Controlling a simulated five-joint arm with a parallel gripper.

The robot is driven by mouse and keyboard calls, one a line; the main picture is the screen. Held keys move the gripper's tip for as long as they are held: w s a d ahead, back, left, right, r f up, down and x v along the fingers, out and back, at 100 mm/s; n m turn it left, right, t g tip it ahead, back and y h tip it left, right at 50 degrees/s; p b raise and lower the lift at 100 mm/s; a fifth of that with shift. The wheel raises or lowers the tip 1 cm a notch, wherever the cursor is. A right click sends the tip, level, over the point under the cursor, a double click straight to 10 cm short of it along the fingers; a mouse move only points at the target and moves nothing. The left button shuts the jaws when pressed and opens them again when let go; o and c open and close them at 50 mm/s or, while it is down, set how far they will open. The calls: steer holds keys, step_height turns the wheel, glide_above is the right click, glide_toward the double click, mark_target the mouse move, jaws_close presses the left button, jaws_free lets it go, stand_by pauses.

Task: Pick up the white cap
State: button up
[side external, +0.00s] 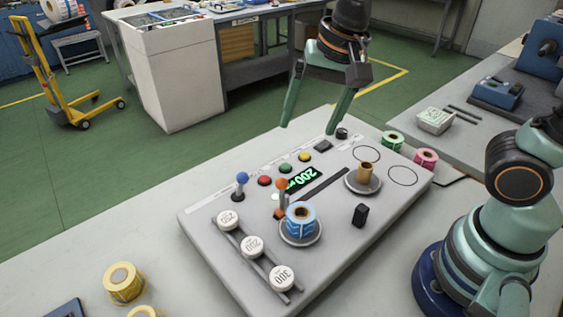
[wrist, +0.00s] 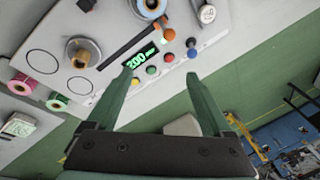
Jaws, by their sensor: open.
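Three round white caps with printed numbers sit in a row along rails at the panel's front left in the side view: the one at the back (side external: 228,219), the middle one (side external: 252,246) and the front one (side external: 282,277). One white cap (wrist: 207,13) shows at the top edge of the wrist view. My gripper (side external: 308,128) is open and empty above the panel's back edge, well apart from the caps. Its two green fingers (wrist: 159,76) are spread in the wrist view, with the coloured buttons beyond them.
The grey panel (side external: 340,250) carries a blue-labelled roll (side external: 301,219), a brown core on a spindle (side external: 365,174), a blue-knobbed lever (side external: 242,182), an orange-knobbed lever (side external: 281,186) and a black block (side external: 360,214).

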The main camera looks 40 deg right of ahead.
steer(key=a+f+m+g, duration=0.2)
steer(key=a+m, duration=0.3)
steer(key=a, duration=0.3)
steer(key=m+g+h, duration=0.1)
steer(key=m, duration=0.4)
glide_above(252, 244)
steer(key=f, duration=1)
steer(key=shift+a+f, duration=0.3)
steer(key=shift+f, duration=0.1)
steer(key=f, duration=0.4)
steer(key=shift+s+d, duration=0.1)
steer(key=shift+d, duration=0.25)
steer(key=shift+f, duration=0.6)
jaws_close()
